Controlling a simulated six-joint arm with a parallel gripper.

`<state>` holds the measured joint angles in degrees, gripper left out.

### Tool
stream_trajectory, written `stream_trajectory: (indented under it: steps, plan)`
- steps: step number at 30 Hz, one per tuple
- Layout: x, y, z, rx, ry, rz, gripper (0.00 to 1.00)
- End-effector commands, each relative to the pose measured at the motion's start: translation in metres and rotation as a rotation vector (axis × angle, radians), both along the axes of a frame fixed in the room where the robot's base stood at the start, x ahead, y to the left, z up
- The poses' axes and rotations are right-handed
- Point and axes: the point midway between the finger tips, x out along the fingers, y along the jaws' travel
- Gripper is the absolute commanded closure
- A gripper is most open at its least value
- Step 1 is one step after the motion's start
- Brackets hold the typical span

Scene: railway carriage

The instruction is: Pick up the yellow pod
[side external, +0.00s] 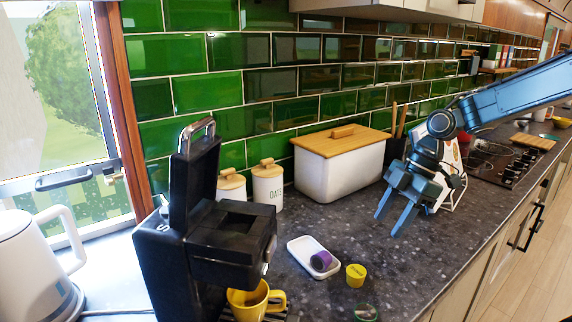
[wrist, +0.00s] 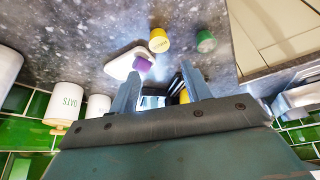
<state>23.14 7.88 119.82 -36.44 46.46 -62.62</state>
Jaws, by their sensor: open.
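The yellow pod (side external: 355,275) stands on the dark speckled counter, just right of a small white tray (side external: 301,246). The pod also shows near the top middle of the wrist view (wrist: 158,40). My gripper (side external: 390,225) is open and empty above the counter, behind and to the right of the pod in the side view. In the wrist view its two fingers (wrist: 162,72) point toward the pods, apart from the yellow one. A purple pod (side external: 321,261) lies on the white tray. A green pod (side external: 366,312) is on the counter, partly cut off in the side view.
A black coffee machine (side external: 180,250) with raised lid stands left, a yellow mug (side external: 245,303) under it. White canisters (side external: 268,190) and a wooden-lidded bread box (side external: 340,170) line the green tiled wall. The counter between gripper and yellow pod is clear.

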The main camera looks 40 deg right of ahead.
Motion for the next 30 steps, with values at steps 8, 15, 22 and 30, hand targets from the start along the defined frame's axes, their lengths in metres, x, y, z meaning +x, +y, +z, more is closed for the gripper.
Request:
stream_trajectory:
  steps: [8,15,22,30]
  plan:
    - [0.001,0.003,-0.006,0.002,0.002,0.002,0.52]
    - [0.005,0.014,-0.033,0.002,0.005,0.001,0.52]
    - [0.010,0.027,-0.064,0.001,0.005,0.001,0.52]
    - [0.014,0.033,-0.079,-0.001,0.001,0.000,0.52]
